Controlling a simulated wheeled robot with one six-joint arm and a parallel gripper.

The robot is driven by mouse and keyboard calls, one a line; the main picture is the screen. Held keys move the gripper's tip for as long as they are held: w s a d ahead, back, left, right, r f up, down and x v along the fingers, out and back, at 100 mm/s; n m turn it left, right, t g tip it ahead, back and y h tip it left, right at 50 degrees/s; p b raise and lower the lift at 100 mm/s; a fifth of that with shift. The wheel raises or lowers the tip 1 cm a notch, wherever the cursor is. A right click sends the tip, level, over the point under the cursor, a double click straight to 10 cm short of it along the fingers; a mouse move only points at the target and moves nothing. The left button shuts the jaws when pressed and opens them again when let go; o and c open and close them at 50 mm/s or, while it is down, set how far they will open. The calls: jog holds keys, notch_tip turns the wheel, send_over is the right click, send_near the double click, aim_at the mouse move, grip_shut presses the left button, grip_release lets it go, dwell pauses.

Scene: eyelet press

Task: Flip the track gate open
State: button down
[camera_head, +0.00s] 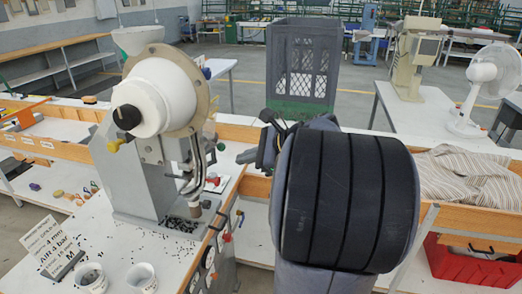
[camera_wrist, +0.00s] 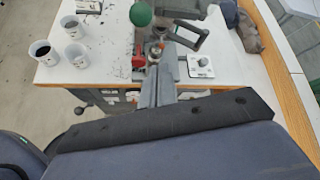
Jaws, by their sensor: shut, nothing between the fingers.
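The eyelet press (camera_head: 140,175) stands on the white bench at left, with a white drum hopper (camera_head: 165,92) on top. Its curved feed track (camera_head: 194,165) runs down from the hopper toward the lower tooling. I cannot make out the track gate or its position for certain. My gripper (camera_head: 268,138) is to the right of the track, apart from it, and partly hidden by my dark arm. In the wrist view my gripper (camera_wrist: 161,70) is shut and empty above the bench edge. A red knob (camera_wrist: 138,62) and a green ball (camera_wrist: 140,14) show near its tips.
White cups (camera_wrist: 73,27) stand on the bench, two of them near the sign card (camera_head: 52,245). Small dark eyelets lie scattered around. A grey crate (camera_head: 302,65) stands behind. A striped cloth (camera_head: 468,175) and red bin (camera_head: 475,262) are at right.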

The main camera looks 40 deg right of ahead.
aim_at(213, 144)
jog(key=a+r+p, duration=0.1)
jog(key=w+a+r, duration=0.1)
jog(key=shift+w+a+r+p, duration=0.15)
jog(key=shift+a+r+p, duration=0.1)
jog(key=shift+a+p, duration=0.15)
dwell(0.3)
